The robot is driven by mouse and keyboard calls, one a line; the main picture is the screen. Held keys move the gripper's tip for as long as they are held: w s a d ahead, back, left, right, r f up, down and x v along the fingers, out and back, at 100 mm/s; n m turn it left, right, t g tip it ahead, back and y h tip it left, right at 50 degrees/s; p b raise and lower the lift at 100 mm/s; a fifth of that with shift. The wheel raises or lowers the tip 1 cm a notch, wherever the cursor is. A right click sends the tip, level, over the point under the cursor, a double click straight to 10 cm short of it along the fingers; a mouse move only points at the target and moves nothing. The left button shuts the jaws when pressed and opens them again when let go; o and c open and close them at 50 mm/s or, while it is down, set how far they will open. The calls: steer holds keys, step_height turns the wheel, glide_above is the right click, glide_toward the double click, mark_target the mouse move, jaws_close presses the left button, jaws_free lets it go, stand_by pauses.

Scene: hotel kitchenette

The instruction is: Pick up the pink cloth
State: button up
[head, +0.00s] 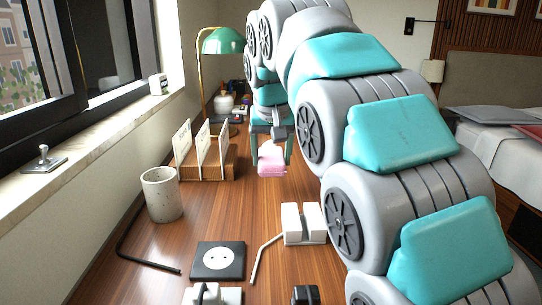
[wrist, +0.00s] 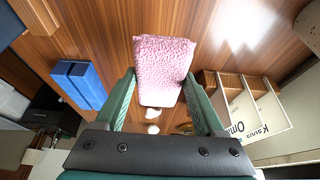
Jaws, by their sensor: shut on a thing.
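The pink cloth (head: 271,160) shows in the head view at the middle of the wooden counter, between the fingers of my gripper (head: 272,150). In the wrist view the cloth (wrist: 163,68) is a textured pink folded piece between the two green fingertips of my gripper (wrist: 160,90). My gripper is shut on it. The wood surface shows around the cloth. I cannot tell whether the cloth still touches the counter.
A wooden card holder (head: 205,160) stands left of my gripper. A speckled cup (head: 161,194), a black socket plate (head: 218,261) and a white double block (head: 303,223) are nearer. A green lamp (head: 222,42) stands behind. A blue block (wrist: 80,84) shows in the wrist view.

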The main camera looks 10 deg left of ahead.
steer(key=s+d+b, duration=0.3)
steer(key=s, duration=1)
steer(key=shift+s+d, duration=0.25)
steer(key=o, duration=0.7)
steer(key=c, duration=0.5)
steer(key=shift+c, duration=0.2)
steer(key=shift+s+a, duration=0.1)
